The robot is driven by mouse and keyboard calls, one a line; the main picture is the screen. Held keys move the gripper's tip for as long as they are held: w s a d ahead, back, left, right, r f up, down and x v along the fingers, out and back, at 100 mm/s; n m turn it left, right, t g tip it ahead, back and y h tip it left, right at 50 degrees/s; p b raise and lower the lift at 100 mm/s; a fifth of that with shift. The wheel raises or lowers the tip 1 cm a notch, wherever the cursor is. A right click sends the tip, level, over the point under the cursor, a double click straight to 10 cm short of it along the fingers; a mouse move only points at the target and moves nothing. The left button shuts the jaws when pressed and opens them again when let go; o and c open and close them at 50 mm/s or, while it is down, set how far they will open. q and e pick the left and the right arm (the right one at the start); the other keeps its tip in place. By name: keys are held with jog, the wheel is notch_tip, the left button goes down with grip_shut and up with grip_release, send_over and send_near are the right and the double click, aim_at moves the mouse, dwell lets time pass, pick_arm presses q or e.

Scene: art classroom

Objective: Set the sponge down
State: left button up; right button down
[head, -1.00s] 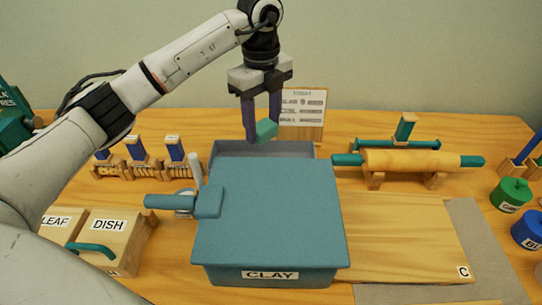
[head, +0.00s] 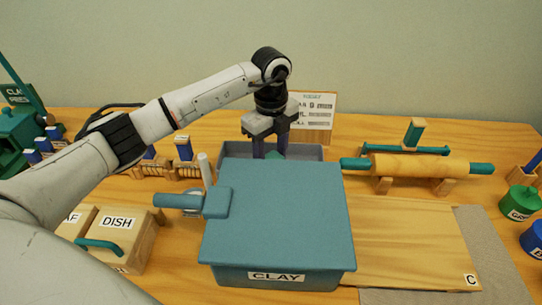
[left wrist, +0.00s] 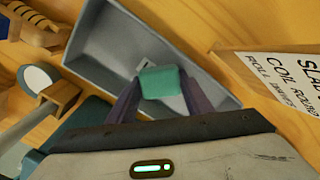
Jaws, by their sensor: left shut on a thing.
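The teal-green sponge (left wrist: 160,83) is held between the fingers of my left gripper (left wrist: 155,100) in the left wrist view. In the head view my left gripper (head: 271,148) points down behind the clay bin, with its fingertips and the sponge (head: 274,155) partly hidden by the bin's lid. A grey tray (left wrist: 100,32) lies under the sponge in the left wrist view; its back part (head: 308,152) shows in the head view. I cannot tell whether the sponge touches the tray floor. My right gripper is not in view.
The blue clay bin (head: 275,215) with its handled lid stands in front of the tray. A rolling pin (head: 415,165) rests on a stand to the right, above a wooden board (head: 400,235). A sign (head: 313,112) stands behind the tray. Wooden DISH box (head: 122,235) is at left.

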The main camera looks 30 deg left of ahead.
pick_arm(q)
jog(key=o, duration=0.9)
jog(key=shift+f, duration=0.1)
jog(key=shift+o, duration=0.2)
notch_tip(320, 180, up, 12)
jog(key=shift+r, duration=0.2)
jog(key=shift+f, duration=0.1)
notch_tip(320, 180, down, 13)
jog(key=shift+r, duration=0.2)
notch_tip(320, 180, up, 3)
jog(key=shift+f, duration=0.1)
jog(key=shift+r, duration=0.75)
